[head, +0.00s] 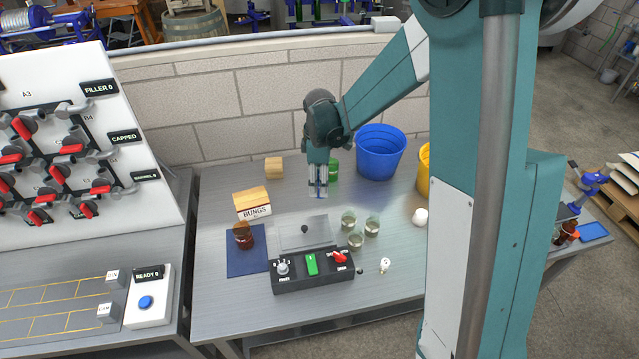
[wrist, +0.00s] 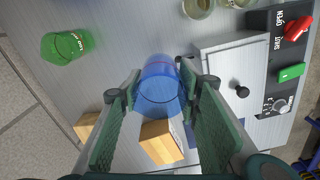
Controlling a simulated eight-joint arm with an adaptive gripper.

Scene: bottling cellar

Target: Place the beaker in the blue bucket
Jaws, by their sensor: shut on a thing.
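My gripper (head: 318,192) is shut on a clear, blue-tinted beaker (wrist: 160,85) and holds it above the table. In the wrist view the beaker sits between the two fingertips of my gripper (wrist: 160,92); in the head view it is hard to make out among the fingers. The blue bucket (head: 380,155) stands at the back of the table, to the right of my gripper and apart from it. It is out of the wrist view.
A green labelled vessel (head: 333,171) stands behind my gripper. Nearer stand three glass vessels (head: 372,227), a control box (head: 312,268), a BUNGS box (head: 252,203) and an amber jar (head: 243,237) on a blue mat (head: 247,264). A yellow bucket (head: 424,170) is partly hidden by my arm.

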